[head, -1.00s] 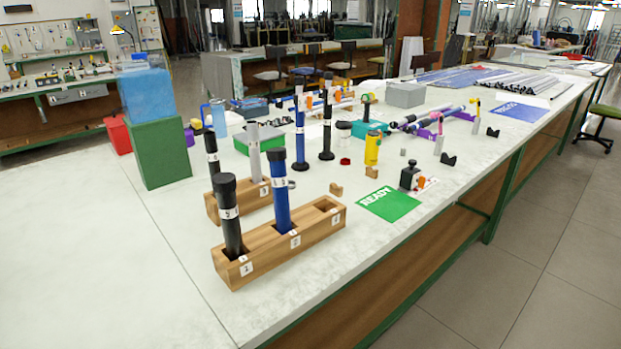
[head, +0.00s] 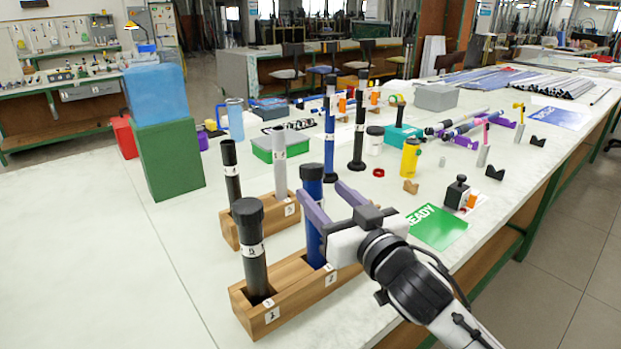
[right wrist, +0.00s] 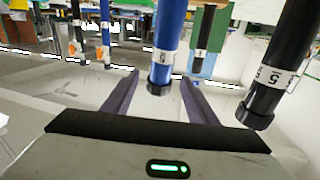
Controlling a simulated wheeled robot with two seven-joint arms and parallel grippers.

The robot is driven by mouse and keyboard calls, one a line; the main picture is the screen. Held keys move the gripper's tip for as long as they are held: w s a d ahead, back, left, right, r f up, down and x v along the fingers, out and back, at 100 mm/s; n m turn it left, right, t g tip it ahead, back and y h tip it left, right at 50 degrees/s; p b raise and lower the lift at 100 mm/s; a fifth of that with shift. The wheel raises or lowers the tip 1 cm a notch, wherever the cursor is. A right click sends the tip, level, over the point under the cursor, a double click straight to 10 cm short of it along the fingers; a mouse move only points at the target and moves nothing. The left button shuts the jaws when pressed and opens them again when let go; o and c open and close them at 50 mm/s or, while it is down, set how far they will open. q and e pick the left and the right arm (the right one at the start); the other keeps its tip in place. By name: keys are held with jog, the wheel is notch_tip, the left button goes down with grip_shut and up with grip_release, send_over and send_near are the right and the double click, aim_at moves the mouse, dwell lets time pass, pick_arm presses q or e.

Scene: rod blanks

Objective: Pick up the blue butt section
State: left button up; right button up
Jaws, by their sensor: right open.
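The blue butt section (head: 314,246) stands upright in the front wooden block (head: 290,297), its dark cap at the top. My right gripper (head: 330,198) is open at its upper part; one finger crosses in front of the blue section and the other lies to its right. In the right wrist view, where things appear upside down, the blue section (right wrist: 168,42) shows between the two open fingers (right wrist: 158,88). I cannot tell whether either finger touches it. My left gripper is not in view.
A black capped section (head: 252,255) stands in the same block, left of the blue one. Behind is a second block (head: 232,238) with a black and a grey rod. A green READY mat (head: 437,227) lies right of my gripper. The table's left is clear.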

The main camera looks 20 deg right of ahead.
aim_at(317, 186)
jog(key=w, duration=0.3)
jog(key=shift+w+a+r, duration=0.2)
jog(key=shift+a, duration=0.1)
jog(key=w, duration=0.4)
jog(key=shift+a+f+p, duration=0.1)
jog(key=shift+a+p, duration=0.15)
jog(key=shift+p, duration=0.05)
jog(key=shift+w+a, duration=0.1)
jog(key=shift+w, duration=0.75)
jog(key=c, duration=1.1)
jog(key=shift+o, duration=0.2)
jog(key=shift+r+p, duration=1.4)
pick_arm(q)
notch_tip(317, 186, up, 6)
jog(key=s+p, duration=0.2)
jog(key=p, duration=0.2)
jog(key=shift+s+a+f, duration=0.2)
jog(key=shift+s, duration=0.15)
pick_arm(e)
notch_tip(317, 186, up, 6)
jog(key=shift+r, duration=0.1)
